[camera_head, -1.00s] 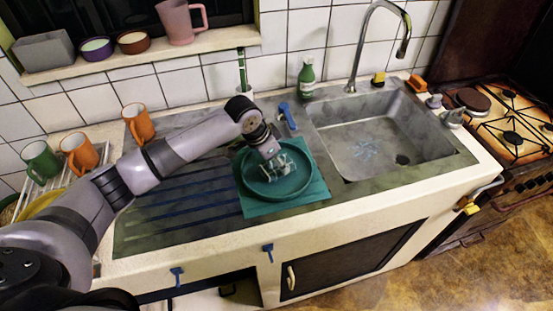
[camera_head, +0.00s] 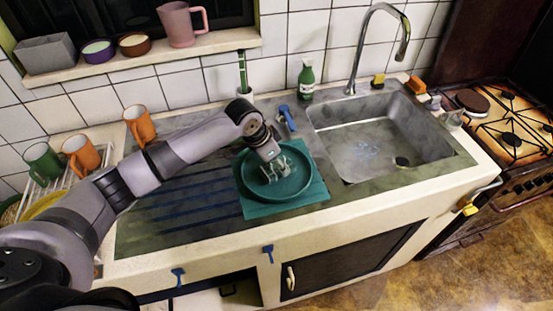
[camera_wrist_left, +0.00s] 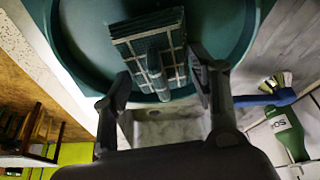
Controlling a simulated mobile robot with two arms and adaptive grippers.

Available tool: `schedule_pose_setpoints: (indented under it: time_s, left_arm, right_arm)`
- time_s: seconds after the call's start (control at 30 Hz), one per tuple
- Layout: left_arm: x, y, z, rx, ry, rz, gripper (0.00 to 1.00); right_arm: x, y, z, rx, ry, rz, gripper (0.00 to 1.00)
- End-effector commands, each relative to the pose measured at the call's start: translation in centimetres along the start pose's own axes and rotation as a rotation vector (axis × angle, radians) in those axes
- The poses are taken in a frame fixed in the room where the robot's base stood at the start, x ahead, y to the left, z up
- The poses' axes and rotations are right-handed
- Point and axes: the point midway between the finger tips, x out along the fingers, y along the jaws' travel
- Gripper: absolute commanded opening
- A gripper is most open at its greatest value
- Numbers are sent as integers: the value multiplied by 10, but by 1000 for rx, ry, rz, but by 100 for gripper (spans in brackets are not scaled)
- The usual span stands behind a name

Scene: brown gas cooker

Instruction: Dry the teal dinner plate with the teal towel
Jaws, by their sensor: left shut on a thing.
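The teal dinner plate (camera_head: 297,183) lies face up on a flat teal square (camera_head: 258,209) on the drainboard, left of the sink. It also shows in the wrist view (camera_wrist_left: 85,45). My left gripper (camera_head: 272,170) reaches down from the left over the plate's middle. It is shut on the teal towel (camera_wrist_left: 150,50), a folded cloth with pale grid lines that sticks out past the fingers against the plate. In the head view the towel (camera_head: 283,166) shows as a small pale-lined patch within the rim. Whether it presses on the plate is unclear. My right gripper is not in view.
The sink (camera_head: 370,140) and tap (camera_head: 360,50) are to the right. Orange mugs (camera_head: 139,125) and a green mug (camera_head: 42,160) stand at the left. The ribbed drainboard (camera_head: 175,210) is clear.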

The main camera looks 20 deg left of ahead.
Motion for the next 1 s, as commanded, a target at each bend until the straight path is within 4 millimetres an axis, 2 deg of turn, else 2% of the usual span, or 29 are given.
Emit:
schedule_pose_setpoints:
  time_s: [0.3, 1.0]
  left_arm:
    - [0, 0, 0, 0, 1, 0, 32]
    - [7, 0, 3, 0, 1, 0, 32]
  right_arm:
    - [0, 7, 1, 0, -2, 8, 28]
    - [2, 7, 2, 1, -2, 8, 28]
